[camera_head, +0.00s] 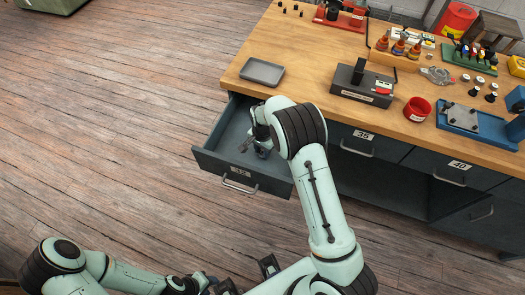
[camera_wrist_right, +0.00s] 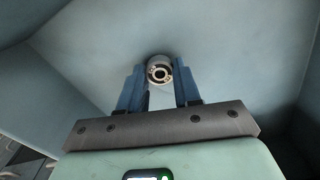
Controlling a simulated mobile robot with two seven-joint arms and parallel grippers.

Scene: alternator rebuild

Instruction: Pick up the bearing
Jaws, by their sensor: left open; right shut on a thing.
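The bearing (camera_wrist_right: 159,70) is a small metal ring with a dark centre. In the right wrist view it sits between the tips of the two blue fingers of my right gripper (camera_wrist_right: 159,86), which is shut on it. Around it are the plain grey-blue inner surfaces of a drawer. In the head view my right arm reaches into the open drawer (camera_head: 212,158), and I cannot make out the bearing there. My left gripper (camera_head: 245,277) is open and apart from the workbench, low in the head view; nothing shows between its fingers.
The drawer sticks out from the left end of the wooden workbench (camera_head: 310,65). On the bench are a grey tray (camera_head: 262,71), a black device (camera_head: 362,84), a red cup (camera_head: 417,109) and a blue fixture (camera_head: 465,118). The plank floor to the left is clear.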

